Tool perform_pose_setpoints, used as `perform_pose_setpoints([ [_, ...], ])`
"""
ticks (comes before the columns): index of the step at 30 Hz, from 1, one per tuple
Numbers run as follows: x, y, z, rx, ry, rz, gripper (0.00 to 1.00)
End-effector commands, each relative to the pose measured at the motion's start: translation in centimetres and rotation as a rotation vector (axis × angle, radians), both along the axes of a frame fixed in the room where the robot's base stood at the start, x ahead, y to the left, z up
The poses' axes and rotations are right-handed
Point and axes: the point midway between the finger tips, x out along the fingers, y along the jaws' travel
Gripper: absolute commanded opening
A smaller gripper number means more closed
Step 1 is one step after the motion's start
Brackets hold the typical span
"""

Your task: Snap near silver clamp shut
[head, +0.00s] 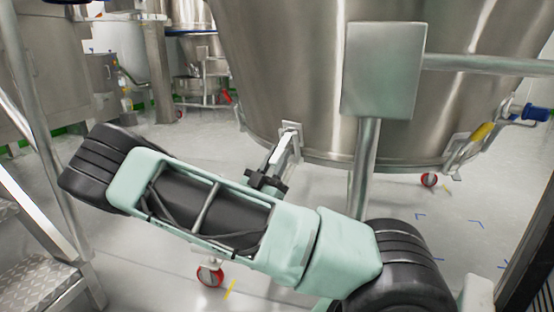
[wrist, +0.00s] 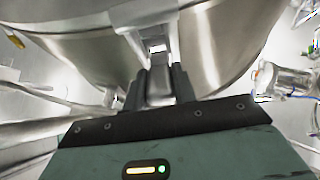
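The near silver clamp (head: 284,150) is on the lower rim of a large steel vessel (head: 300,80). Its lever slants down and outward, away from the vessel wall. My gripper (head: 266,182) is at the lever's lower end, partly hidden by my arm. In the wrist view, the dark fingers of my gripper (wrist: 160,88) stand on both sides of the lever (wrist: 159,86), with no clear gap, so it looks shut on it. The clamp's upper part (wrist: 145,15) meets the vessel above the fingers.
A second clamp with a yellow handle (head: 482,132) is at the rim's right, near a blue-ended fitting (head: 534,112). A steel post (head: 364,165) with a square plate (head: 384,70) stands before the vessel. Metal steps (head: 35,285) are at left. Open floor lies below the vessel.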

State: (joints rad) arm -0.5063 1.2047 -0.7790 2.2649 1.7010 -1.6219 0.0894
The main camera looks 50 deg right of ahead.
Motion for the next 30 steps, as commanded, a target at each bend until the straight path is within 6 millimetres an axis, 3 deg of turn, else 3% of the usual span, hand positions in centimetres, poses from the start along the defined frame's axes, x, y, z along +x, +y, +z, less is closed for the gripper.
perform_pose_setpoints([
  [1,0.0,0.0,0.0,0.0,-0.001,-0.001,0.07],
  [2,0.0,0.0,0.0,0.0,-0.001,-0.001,0.0],
  [14,0.0,0.4,0.8,0.061,-0.001,-0.001,0.0],
  [30,-0.1,1.7,4.1,0.502,-0.001,-0.002,0.0],
])
